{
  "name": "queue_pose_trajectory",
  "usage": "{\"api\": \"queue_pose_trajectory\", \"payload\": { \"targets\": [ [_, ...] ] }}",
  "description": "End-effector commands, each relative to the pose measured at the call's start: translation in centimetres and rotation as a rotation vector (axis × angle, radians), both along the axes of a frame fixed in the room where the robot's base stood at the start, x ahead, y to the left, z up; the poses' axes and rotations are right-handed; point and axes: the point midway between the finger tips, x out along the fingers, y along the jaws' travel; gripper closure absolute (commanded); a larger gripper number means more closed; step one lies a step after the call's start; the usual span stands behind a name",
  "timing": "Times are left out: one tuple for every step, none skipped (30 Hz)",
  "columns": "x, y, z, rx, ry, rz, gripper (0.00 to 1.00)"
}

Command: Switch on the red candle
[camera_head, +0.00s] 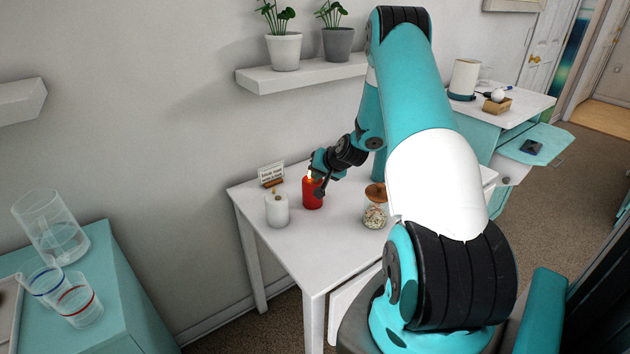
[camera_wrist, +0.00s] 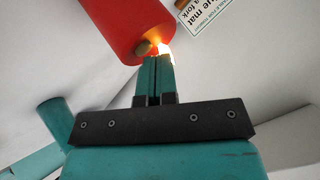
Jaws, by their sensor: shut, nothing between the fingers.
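The red candle (camera_head: 312,192) stands upright on the white table (camera_head: 290,262), beside a white candle (camera_head: 277,211). A bright flame glows at the top of the red candle in both views. In the wrist view the red candle (camera_wrist: 112,25) fills the upper middle, with a small brownish round part on its end beside the flame. My gripper (camera_head: 318,182) is at the candle's top. In the wrist view its fingers (camera_wrist: 157,58) are together, with nothing between them, and their tips are at the flame and the brownish part. I cannot tell if they touch.
A small sign (camera_head: 271,174) stands behind the candles. A jar with a wooden lid (camera_head: 374,212) stands on the table to the right. A wall shelf (camera_head: 300,74) with two potted plants hangs above. A teal cabinet (camera_head: 100,262) with a pitcher and glasses is at left.

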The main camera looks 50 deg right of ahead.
Motion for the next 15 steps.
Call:
{"api": "queue_pose_trajectory", "payload": {
  "targets": [
    [0.0, 0.0, 0.2, 0.000, 0.000, 0.000, 1.00],
    [0.0, 0.0, 0.3, 0.000, 0.000, 0.000, 1.00],
    [0.0, 0.0, 0.5, 0.000, 0.000, 0.000, 1.00],
    [0.0, 0.0, 0.7, 0.000, 0.000, 0.000, 1.00],
    [0.0, 0.0, 0.8, -0.001, -0.001, -0.001, 1.00],
    [0.0, 0.0, 1.0, -0.001, -0.001, -0.001, 1.00],
    [0.0, 0.0, 1.1, -0.001, -0.001, -0.001, 1.00],
    [0.0, 0.0, 1.2, -0.001, -0.001, -0.001, 1.00],
    [0.0, 0.0, 1.2, 0.000, 0.000, 0.000, 1.00],
    [0.0, 0.0, 1.2, 0.000, 0.000, 0.000, 1.00],
    [0.0, 0.0, 1.2, 0.000, 0.000, 0.000, 1.00],
    [0.0, 0.0, 1.2, 0.000, 0.000, 0.000, 1.00],
    [0.0, 0.0, 1.2, 0.000, 0.000, 0.000, 1.00],
    [0.0, 0.0, 1.2, 0.000, 0.000, 0.000, 1.00],
    [0.0, 0.0, 1.1, 0.000, 0.000, 0.000, 1.00]
  ]
}}
